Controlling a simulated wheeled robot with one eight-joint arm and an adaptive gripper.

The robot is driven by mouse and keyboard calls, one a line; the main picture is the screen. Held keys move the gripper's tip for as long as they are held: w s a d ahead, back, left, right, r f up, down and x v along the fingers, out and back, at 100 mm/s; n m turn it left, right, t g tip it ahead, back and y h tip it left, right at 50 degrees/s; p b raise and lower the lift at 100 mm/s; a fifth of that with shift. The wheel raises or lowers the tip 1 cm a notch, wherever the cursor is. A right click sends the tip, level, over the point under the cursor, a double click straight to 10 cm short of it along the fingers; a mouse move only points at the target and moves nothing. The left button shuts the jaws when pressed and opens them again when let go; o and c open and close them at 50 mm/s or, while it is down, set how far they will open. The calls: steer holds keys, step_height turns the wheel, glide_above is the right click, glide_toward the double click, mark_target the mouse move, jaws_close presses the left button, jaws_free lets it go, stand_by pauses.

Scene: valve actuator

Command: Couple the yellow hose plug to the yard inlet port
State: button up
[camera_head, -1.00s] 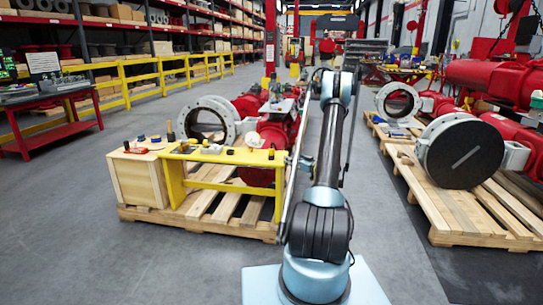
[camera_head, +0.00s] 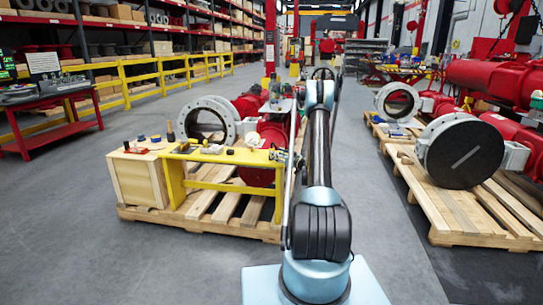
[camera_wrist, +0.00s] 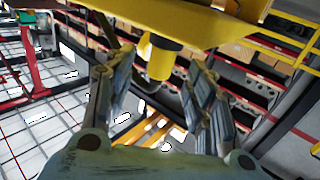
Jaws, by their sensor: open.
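In the wrist view my gripper (camera_wrist: 165,72) is open, with one finger on each side of a yellow cylinder (camera_wrist: 160,62), probably the yellow hose plug. A dark collar sits at its base against a yellow surface, and the fingers appear apart from it. In the head view my gripper (camera_head: 280,156) is small at the right end of the yellow bench (camera_head: 175,193), partly hidden by my arm. Small yellow and dark fittings (camera_head: 205,145) stand on the bench. I cannot tell which fitting is the yard inlet port.
A wooden box (camera_head: 136,180) with small tools adjoins the bench on a pallet (camera_head: 205,208). Red machinery and a large grey flange (camera_head: 208,119) stand behind. Another pallet (camera_head: 455,205) with a big valve (camera_head: 462,152) is at right.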

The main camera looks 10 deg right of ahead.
steer(key=shift+x, duration=2.7)
jaws_close()
